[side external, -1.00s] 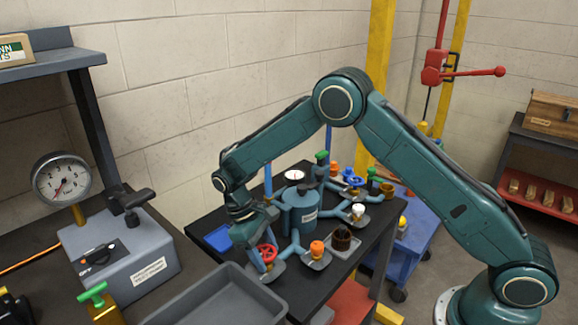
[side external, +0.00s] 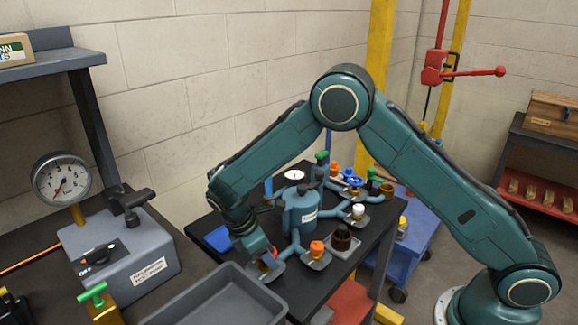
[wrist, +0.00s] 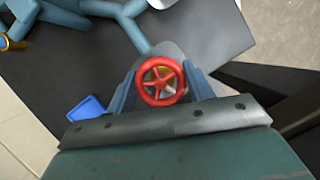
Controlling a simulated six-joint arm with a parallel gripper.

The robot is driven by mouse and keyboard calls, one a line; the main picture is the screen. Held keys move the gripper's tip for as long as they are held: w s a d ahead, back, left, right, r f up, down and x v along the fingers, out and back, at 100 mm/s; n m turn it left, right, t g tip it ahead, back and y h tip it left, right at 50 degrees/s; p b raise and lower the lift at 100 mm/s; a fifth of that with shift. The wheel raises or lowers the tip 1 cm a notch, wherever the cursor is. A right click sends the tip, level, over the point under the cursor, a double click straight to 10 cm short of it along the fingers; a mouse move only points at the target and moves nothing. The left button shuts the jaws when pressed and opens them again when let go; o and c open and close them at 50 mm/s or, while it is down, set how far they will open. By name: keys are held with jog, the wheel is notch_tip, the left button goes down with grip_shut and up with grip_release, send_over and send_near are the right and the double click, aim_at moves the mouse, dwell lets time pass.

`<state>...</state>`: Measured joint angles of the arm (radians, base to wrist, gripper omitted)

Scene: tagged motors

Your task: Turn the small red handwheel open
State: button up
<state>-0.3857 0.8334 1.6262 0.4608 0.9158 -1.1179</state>
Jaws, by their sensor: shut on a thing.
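The small red handwheel (wrist: 161,84) is a five-spoked wheel, seen from above in the wrist view. It sits between the two blue-grey fingers of my gripper (wrist: 163,86), one at each side of its rim. In the side view my gripper (side external: 268,260) points down over the handwheel at the front left of the dark table. Only a bit of red (side external: 270,263) shows there, as the gripper hides most of the wheel. My gripper is shut on the handwheel. How far the wheel is turned cannot be told.
A blue tank (side external: 300,212) with pipes stands just right of my gripper. A grey bin (side external: 215,300) lies in front. A small blue tray (side external: 217,239) lies to the left.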

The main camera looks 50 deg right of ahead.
jog(key=shift+n+t, duration=0.3)
jog(key=shift+n, duration=0.5)
jog(key=o, duration=1)
jog(key=shift+r, duration=0.15)
jog(key=v, duration=1.3)
jog(key=shift+a+r, duration=0.2)
jog(key=shift+a, duration=0.05)
